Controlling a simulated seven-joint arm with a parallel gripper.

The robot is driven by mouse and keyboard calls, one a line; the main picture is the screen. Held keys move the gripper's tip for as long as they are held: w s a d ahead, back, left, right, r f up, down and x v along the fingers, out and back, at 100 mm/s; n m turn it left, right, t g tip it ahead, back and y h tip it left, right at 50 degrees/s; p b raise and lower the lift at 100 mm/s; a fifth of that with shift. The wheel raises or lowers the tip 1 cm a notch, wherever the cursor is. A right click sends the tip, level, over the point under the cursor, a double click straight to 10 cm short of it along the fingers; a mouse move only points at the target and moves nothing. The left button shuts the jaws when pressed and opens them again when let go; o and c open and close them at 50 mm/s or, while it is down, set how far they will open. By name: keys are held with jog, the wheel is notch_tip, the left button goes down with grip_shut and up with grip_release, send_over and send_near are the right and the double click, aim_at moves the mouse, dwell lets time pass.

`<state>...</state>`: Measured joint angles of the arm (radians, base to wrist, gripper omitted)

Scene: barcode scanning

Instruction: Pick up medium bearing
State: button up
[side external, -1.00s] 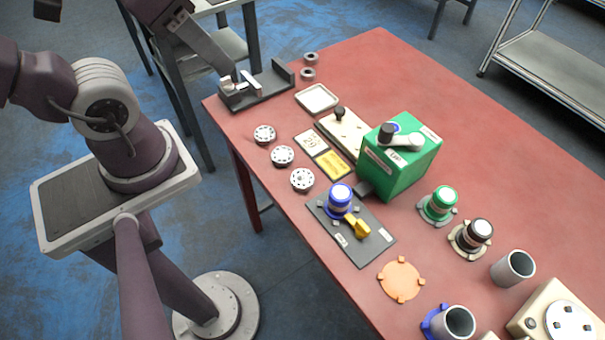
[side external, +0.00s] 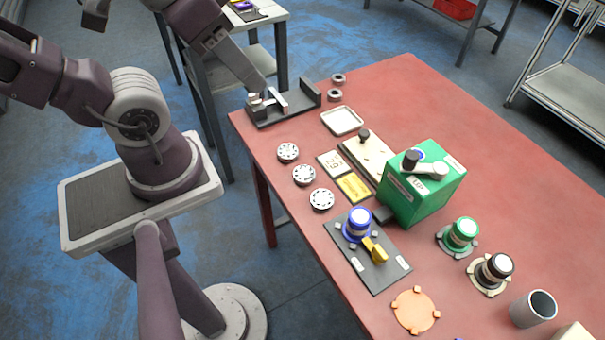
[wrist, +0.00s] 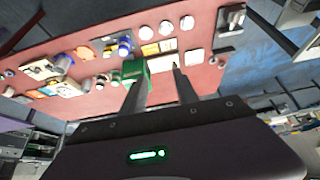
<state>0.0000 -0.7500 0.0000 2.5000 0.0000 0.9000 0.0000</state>
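Three round pale discs with dark holes, which look like bearings, lie in a row along the table's left edge: the far one (side external: 288,152), the middle one (side external: 304,175) and the near one (side external: 321,199). They differ little in size, so I cannot tell which is the medium one. In the wrist view, the row shows beyond my fingers, its middle disc (wrist: 165,27) included. My gripper (wrist: 159,67) has its two fingers apart with nothing between them. It is away from the discs. In the side view, its fingertips are hard to make out near the dark fixture.
A black fixture (side external: 300,101), two small grey rings (side external: 335,96) and a white tray (side external: 342,121) are at the far end. A green box (side external: 425,185) stands right of the discs. A dark plate (side external: 381,275) holds a blue-capped part.

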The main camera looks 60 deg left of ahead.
dwell(0.3)
jog(key=o, duration=0.5)
jog(key=shift+c, duration=0.2)
jog(key=m+g, duration=0.6)
jog(key=m, duration=1)
send_over(304, 173)
jog(key=f, duration=2.6)
jog(key=shift+s+d, duration=0.15)
jog(key=shift+d, duration=0.05)
notch_tip(304, 173, down, 7)
jog(key=shift+a+r, duration=0.15)
jog(key=shift+r, duration=0.05)
